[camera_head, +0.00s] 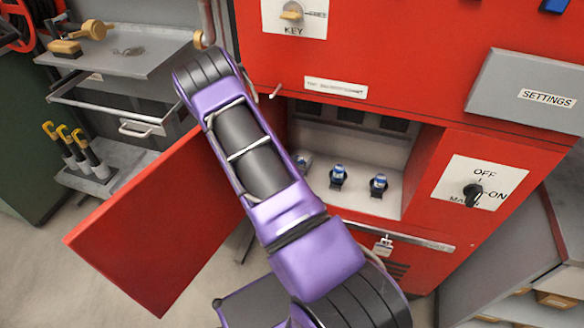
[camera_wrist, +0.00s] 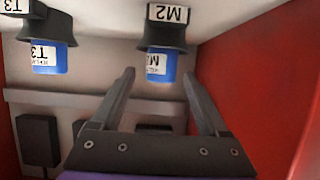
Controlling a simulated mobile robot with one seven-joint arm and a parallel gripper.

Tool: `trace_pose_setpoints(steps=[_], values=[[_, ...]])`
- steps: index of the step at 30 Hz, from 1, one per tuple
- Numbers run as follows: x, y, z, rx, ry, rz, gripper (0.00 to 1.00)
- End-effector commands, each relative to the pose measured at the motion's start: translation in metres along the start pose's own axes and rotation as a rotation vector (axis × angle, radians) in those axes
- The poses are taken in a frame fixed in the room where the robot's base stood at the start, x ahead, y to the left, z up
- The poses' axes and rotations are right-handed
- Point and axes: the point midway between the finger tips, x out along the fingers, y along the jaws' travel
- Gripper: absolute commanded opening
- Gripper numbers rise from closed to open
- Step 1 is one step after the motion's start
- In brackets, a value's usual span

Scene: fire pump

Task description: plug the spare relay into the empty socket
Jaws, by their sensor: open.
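In the wrist view, upside down, a blue relay (camera_wrist: 158,66) with a white label is in a black holder marked M2 (camera_wrist: 167,36). My open gripper (camera_wrist: 159,76) has its fingertips around or just short of this relay; I cannot tell which. A second blue relay (camera_wrist: 48,60), marked T3, is to the left. In the head view, several blue-topped relays (camera_head: 338,176) (camera_head: 379,184) stand on the compartment floor. Black sockets (camera_head: 350,112) (camera_wrist: 39,140) are on the back wall, partly hidden. Which relay is the spare, and which socket is empty, I cannot tell.
The red cabinet (camera_head: 380,50) has its door (camera_head: 150,225) swung open at left. A red side wall (camera_wrist: 240,75) is close to the right of my gripper in the wrist view. An OFF/ON knob (camera_head: 473,193) is right of the compartment. A tool cart (camera_head: 130,50) stands at left.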

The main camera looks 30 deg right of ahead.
Motion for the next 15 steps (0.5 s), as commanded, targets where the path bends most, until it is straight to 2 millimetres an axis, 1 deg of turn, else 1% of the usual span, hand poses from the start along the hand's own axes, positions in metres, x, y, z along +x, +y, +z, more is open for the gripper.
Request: trace_pose_setpoints(steps=[5,15], values=[[-0.033,-0.002,-0.001,-0.002,-0.003,-0.004,0.78],[-0.117,-0.001,-0.001,-0.003,-0.002,-0.005,0.78]])
